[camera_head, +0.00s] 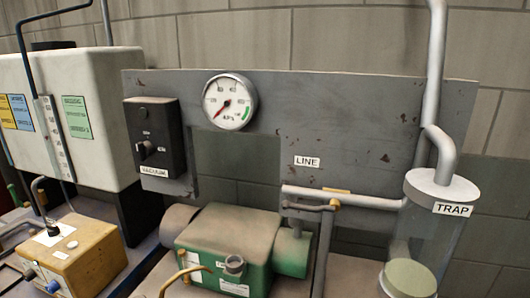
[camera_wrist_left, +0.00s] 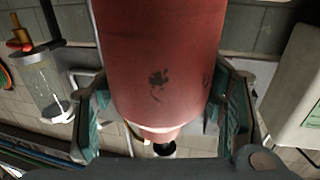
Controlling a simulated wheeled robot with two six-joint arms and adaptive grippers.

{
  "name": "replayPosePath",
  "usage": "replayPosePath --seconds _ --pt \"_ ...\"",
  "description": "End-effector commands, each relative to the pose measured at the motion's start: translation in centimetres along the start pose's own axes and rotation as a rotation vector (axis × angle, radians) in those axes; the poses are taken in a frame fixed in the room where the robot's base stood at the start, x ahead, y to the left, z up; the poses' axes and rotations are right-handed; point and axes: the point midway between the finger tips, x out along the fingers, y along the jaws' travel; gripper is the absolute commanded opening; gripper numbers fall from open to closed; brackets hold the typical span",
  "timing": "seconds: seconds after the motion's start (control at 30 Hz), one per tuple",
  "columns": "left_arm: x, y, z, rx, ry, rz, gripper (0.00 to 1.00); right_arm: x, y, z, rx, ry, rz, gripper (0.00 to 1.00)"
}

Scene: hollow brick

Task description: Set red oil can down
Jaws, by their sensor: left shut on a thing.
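The red oil can (camera_wrist_left: 165,60) fills the middle of the left wrist view, its scuffed red body narrowing to a pale collar and a dark tip at the lower end. My left gripper (camera_wrist_left: 165,115) is shut on it, with one finger on each side of the body. What lies under or behind the can is mostly hidden by it. The head view shows neither the can nor either gripper.
In the head view a green pump (camera_head: 225,245) sits below a grey panel (camera_head: 345,120) with a gauge (camera_head: 230,101). A trap cylinder (camera_head: 435,225) stands at right, a yellow box (camera_head: 75,255) at lower left, and a white tank (camera_head: 75,110) above it.

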Motion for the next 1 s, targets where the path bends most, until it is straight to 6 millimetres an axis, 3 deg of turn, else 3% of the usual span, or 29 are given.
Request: replayPosePath --seconds 0.3,0.43,0.73,0.83,1.0 --pt "0.1 0.0 -0.1 0.001 0.002 0.001 0.23 0.1 0.0 0.0 0.0 0.0 0.0 0.51" --pt "1.0 -0.5 -1.3 0.009 0.008 0.008 0.23 0.8 -0.1 0.1 0.0 0.0 0.0 0.51" --pt "6.1 -5.7 -7.3 0.004 0.008 -0.016 0.23 4.9 -0.4 0.4 0.0 0.001 0.0 0.51" --pt "7.3 -8.1 -7.8 -0.001 0.004 -0.048 0.23 5.8 -0.4 0.5 0.0 0.001 0.0 0.51" --pt "7.8 -9.8 -5.7 -0.004 -0.002 -0.082 0.23 5.5 -0.4 0.4 0.0 0.001 0.0 0.51"
